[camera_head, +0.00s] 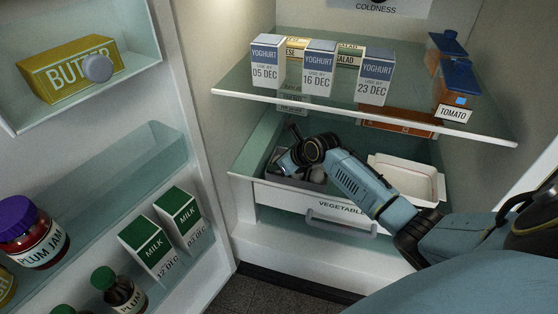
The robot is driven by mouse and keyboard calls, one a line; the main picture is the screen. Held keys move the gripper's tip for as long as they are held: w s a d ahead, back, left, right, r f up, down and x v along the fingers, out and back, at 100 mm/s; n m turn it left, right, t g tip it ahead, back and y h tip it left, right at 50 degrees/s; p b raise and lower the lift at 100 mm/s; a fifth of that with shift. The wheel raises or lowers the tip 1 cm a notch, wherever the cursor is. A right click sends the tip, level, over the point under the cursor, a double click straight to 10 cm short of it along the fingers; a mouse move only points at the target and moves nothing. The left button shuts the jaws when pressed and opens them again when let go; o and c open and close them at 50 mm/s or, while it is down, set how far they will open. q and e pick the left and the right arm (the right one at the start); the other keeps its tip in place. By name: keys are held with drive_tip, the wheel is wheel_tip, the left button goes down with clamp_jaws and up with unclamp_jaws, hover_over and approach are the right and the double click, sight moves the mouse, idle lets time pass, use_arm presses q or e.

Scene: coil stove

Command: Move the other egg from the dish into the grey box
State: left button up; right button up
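The white dish (432,190) lies in the right part of the open vegetable drawer, and its visible inside looks empty. The grey box (270,172) is in the left part of the drawer, mostly covered by my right arm. A small pale rounded shape (317,174) shows under my wrist, perhaps an egg; I cannot tell. My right gripper (284,163) points down at the grey box. Its fingertips are hard to make out, and whether it holds anything is hidden. My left gripper is out of view.
The drawer front (300,196) has a handle (340,217). A glass shelf (400,115) above bears yoghurt cartons (320,68) and a tomato carton (455,92). The open fridge door on the left holds butter (70,70), milk (150,245) and plum jam (32,232).

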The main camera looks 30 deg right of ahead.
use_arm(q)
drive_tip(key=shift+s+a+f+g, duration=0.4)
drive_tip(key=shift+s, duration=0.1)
use_arm(e)
drive_tip(key=shift+s+f, duration=0.15)
drive_tip(key=shift+f, duration=0.2)
